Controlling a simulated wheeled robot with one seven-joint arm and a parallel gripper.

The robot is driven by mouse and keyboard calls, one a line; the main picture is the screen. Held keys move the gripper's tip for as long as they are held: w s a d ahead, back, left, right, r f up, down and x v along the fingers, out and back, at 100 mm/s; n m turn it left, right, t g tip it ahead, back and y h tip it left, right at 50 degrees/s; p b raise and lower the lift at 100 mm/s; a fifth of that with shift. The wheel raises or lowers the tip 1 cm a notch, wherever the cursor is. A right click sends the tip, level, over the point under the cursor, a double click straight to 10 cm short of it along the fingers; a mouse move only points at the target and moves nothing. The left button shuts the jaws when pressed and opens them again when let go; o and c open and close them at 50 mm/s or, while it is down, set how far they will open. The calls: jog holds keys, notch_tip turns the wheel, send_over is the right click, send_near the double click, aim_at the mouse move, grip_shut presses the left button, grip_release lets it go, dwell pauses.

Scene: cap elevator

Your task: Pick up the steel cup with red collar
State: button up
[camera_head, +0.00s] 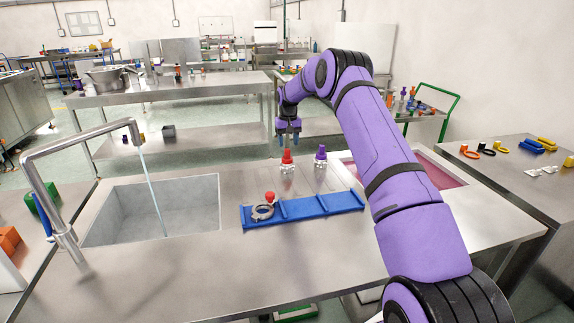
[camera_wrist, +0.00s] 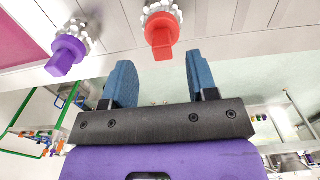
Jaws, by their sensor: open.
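The steel cup with red collar (camera_head: 287,161) stands upright on the steel counter, beyond the blue tray. In the wrist view its red top (camera_wrist: 160,33) and beaded steel rim show just ahead of the gap between my fingers. My gripper (camera_head: 288,131) is above the cup, pointing down. It also shows in the wrist view (camera_wrist: 158,75), with two blue fingers spread apart and nothing between them. A similar cup with a purple collar (camera_head: 321,156) stands to the right, and in the wrist view it is at the left (camera_wrist: 70,50).
A blue tray (camera_head: 325,207) holds a grey ring (camera_head: 262,212) and a small red piece (camera_head: 270,196) at its left end. A sink (camera_head: 110,228) with running water lies left. A pink-bottomed basin (camera_head: 440,174) lies right, partly behind my arm.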

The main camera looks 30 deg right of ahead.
aim_at(287, 149)
jog(key=f, duration=0.5)
jog(key=shift+w, duration=0.3)
grip_shut()
